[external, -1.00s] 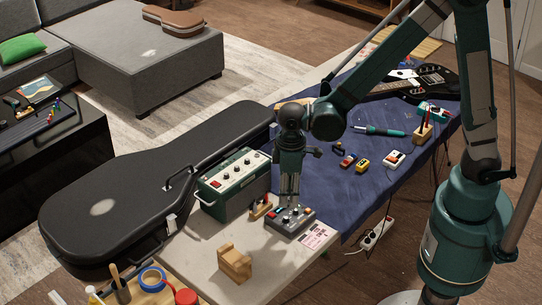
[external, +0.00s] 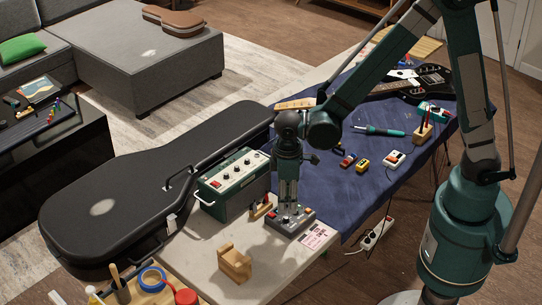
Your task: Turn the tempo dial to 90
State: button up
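A grey box with several small knobs and buttons (external: 285,228) lies near the front edge of the table; it may carry the tempo dial, but its markings are too small to read. My gripper (external: 288,203) points straight down over this box, its fingertips at or just above the top. The fingers hide part of the box's face. Whether they touch a knob, and whether they are open or shut, I cannot tell. A printed card (external: 317,236) lies right beside the box.
A green amplifier (external: 233,183) stands left of my gripper, with a black guitar case (external: 120,205) beyond it. A wooden block stand (external: 235,263) is in front. Small pedals (external: 394,160) and a screwdriver (external: 380,131) lie on the blue cloth (external: 345,200).

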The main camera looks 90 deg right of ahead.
aim_at(286, 218)
jog(key=shift+f+b, duration=0.55)
jog(key=shift+f, duration=2.5)
grip_shut()
